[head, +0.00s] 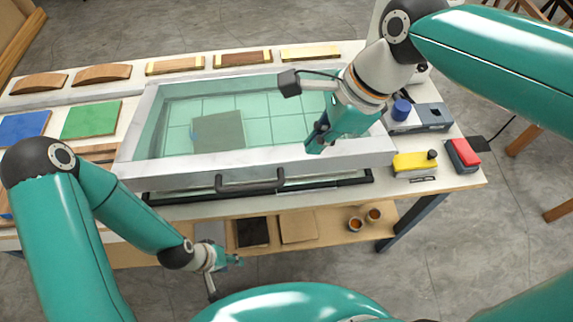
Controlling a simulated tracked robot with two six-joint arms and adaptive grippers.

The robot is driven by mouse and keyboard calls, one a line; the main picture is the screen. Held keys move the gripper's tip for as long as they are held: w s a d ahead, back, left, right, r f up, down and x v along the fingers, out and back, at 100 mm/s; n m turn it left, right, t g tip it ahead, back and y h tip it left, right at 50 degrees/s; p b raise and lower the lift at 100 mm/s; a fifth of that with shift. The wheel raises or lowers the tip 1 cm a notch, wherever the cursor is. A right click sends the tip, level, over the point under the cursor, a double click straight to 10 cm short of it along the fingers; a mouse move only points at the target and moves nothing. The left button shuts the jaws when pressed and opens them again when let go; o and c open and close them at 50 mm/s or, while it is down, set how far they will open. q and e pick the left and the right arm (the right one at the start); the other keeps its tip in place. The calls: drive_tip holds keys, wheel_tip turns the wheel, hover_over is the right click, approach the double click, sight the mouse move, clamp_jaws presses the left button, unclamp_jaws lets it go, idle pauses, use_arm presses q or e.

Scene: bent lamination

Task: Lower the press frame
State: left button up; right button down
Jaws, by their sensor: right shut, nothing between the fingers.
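The press frame (262,164) is a pale rectangular frame around a clear, greenish sheet. A dark bar handle (250,187) is on its front edge. Below the front edge, a strip of the press bed and a black rail (330,186) show, so the frame appears to sit above the bed. A grey square piece (218,131) shows through the sheet. My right gripper (318,140) is shut and empty, over the frame's front right part; contact cannot be told. My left gripper (238,261) is low, in front of the table and below the handle; its fingers are too small to read.
A grey control box with a blue knob (402,110), a yellow block (414,164) and a red-topped block (463,154) stand at the right. Curved wood pieces (103,73) line the back. Green (90,120) and blue (22,127) sheets lie left. A lower shelf holds small cups (356,223).

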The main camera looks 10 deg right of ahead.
sight(283, 180)
use_arm(q)
drive_tip(key=shift+r+p, duration=0.3)
use_arm(e)
drive_tip(key=x, duration=1.2)
drive_tip(key=shift+a+f, duration=0.2)
drive_tip(key=shift+a, duration=0.05)
use_arm(q)
drive_tip(key=shift+w+f, duration=0.1)
